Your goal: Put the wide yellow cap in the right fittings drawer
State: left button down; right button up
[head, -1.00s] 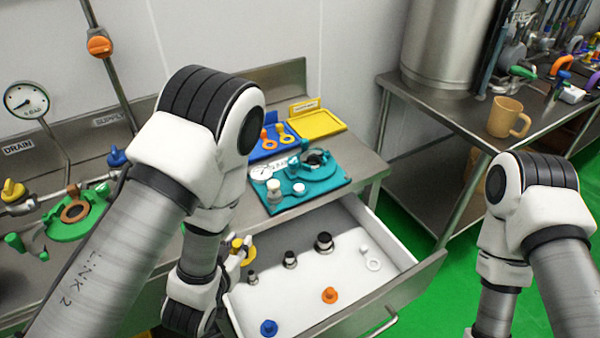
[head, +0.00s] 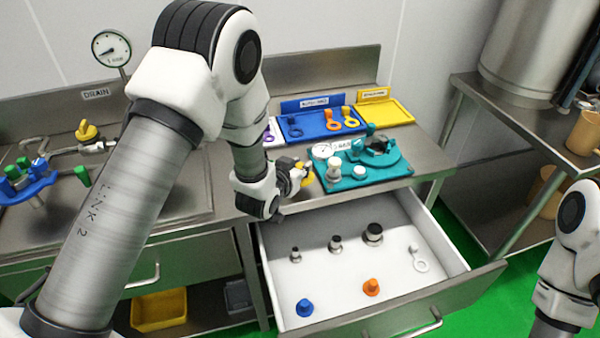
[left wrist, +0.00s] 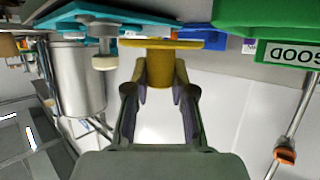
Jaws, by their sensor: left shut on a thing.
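My left gripper (head: 296,180) is shut on the wide yellow cap (head: 308,175), by the counter's front edge near the back left corner of the open drawer. In the left wrist view the fingers grip the cap's narrow stem, with its wide yellow disc (left wrist: 160,44) beyond the fingertips. The right fittings drawer (head: 425,315) is pulled open, with a white inside. In it stand a blue fitting (head: 305,308), an orange fitting (head: 371,287), several dark-topped metal fittings (head: 335,244) and a white ring piece (head: 420,262). My right gripper is out of view.
A teal board with fittings (head: 365,168) lies on the counter just right of my left gripper. Behind are a blue tray (head: 310,122) and a yellow tray (head: 385,112). A closed drawer (head: 190,262) is at left. The drawer's middle floor has free room.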

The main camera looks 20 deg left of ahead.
pick_arm(q)
jog(key=f, duration=0.1)
jog(key=f+p, duration=0.1)
jog(key=f, duration=0.1)
jog(key=shift+w+a, duration=0.1)
jog(key=shift+w, duration=0.1)
jog(key=shift+f, duration=0.25)
jog(key=shift+f+b, duration=0.2)
jog(key=shift+b, duration=0.1)
jog(key=c, duration=1)
grip_release()
jog(key=shift+r, duration=0.15)
jog(key=shift+s+r, duration=0.1)
jog(key=shift+s, duration=0.05)
jog(key=b+v, duration=0.1)
jog(key=v, duration=1)
jog(key=shift+s, duration=0.4)
